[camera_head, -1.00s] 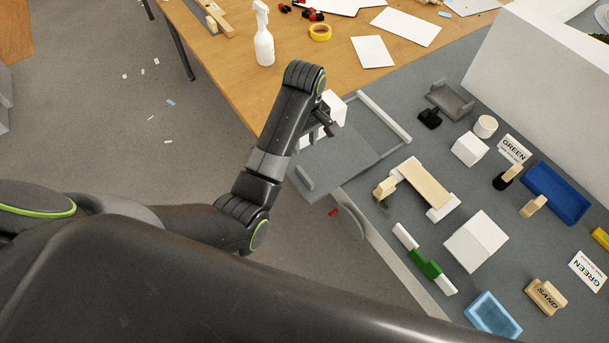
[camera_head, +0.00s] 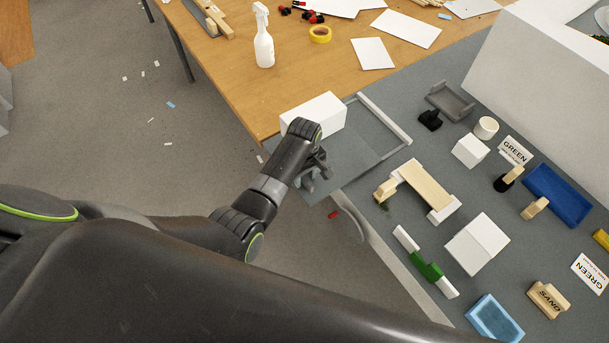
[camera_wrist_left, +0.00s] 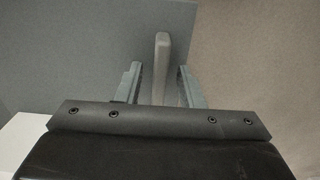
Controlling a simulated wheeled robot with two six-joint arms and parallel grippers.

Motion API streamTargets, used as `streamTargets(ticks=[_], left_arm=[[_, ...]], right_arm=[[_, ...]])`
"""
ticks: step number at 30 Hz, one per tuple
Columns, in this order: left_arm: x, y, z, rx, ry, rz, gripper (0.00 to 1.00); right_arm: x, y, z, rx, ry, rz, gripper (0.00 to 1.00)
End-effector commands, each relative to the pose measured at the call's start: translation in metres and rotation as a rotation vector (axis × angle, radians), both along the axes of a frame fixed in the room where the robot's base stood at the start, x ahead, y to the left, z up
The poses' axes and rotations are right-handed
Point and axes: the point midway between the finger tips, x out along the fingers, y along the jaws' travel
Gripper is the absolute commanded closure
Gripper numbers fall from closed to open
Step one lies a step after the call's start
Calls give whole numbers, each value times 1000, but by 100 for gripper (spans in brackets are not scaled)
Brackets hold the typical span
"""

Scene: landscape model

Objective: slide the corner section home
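The corner section is a grey slab (camera_head: 352,158) with a white block (camera_head: 316,113) on its far-left part. It lies at the near corner of the grey model table, by a white rail. A bar-like handle (camera_wrist_left: 162,62) stands along its outer edge, with the carpet beyond it in the left wrist view. My left gripper (camera_head: 316,176) is over that edge. In the wrist view its two fingers (camera_wrist_left: 160,86) are spread on either side of the handle, with gaps showing. The handle is mostly hidden in the head view. My right gripper is not in view.
A white rail (camera_head: 385,118) borders the slab's far side. A tan and white bridge piece (camera_head: 425,184), a green and white piece (camera_head: 427,266) and white blocks (camera_head: 476,242) stand to the right. A wooden table (camera_head: 240,85) with a spray bottle (camera_head: 264,45) is behind.

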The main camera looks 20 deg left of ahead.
Motion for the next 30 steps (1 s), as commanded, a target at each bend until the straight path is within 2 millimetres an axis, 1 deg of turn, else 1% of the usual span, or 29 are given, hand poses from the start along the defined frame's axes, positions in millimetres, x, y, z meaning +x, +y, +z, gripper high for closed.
streamTargets(ticks=[10, 11, 18, 26, 28, 30], left_arm=[[0, 0, -3, 0, 0, 0, 65], [0, 0, -3, 0, 0, 0, 68], [0, 0, -3, 1, -1, 0, 100], [0, 0, -3, 1, -1, 0, 100], [2, -1, -4, 0, -1, 0, 100], [9, -6, -5, 0, -2, -2, 100]], right_arm=[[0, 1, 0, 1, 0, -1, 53], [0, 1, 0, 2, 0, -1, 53], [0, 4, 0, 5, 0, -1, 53], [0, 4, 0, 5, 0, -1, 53], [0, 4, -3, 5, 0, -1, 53], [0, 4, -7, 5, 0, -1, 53]])
